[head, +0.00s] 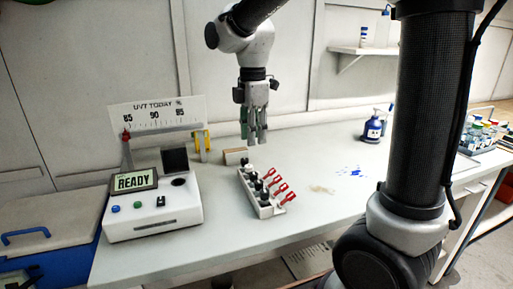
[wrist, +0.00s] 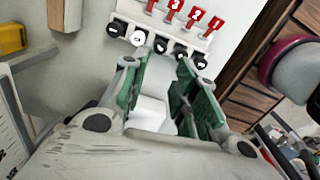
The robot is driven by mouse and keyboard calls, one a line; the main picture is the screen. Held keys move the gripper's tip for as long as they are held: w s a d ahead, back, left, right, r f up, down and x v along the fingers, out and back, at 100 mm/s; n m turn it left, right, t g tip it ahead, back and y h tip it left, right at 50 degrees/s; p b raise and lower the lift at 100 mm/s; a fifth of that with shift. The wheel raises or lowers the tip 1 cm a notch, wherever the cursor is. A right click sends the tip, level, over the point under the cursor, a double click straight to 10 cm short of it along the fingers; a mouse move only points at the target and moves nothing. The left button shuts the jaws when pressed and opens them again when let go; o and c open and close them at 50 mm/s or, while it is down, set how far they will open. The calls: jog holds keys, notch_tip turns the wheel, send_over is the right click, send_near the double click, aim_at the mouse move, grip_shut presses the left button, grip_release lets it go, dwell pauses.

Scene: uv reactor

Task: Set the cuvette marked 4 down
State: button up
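My gripper (head: 255,138) hangs fingers down above the bench, behind the cuvette rack, in the head view. In the wrist view its green-padded fingers (wrist: 164,72) stand apart, and I make out no cuvette between them. The white cuvette rack (head: 266,211) sits on the bench below and in front of the gripper. It holds several dark- and white-capped cuvettes beside a row of red tags. The rack also shows beyond the fingertips in the wrist view (wrist: 188,38). I cannot tell which cuvette is marked 4.
A white UV reader (head: 150,226) with a READY display (head: 134,181) stands left of the rack. A blue bottle (head: 373,128) stands at the back right. The bench right of the rack is mostly clear.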

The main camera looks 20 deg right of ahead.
jog(key=s+d+r+m+t, duration=0.1)
jog(key=s+d+m+t, duration=0.3)
jog(key=s+d+m, duration=1.1)
jog(key=s+m, duration=0.4)
jog(key=shift+r, duration=0.4)
jog(key=shift+c, duration=0.2)
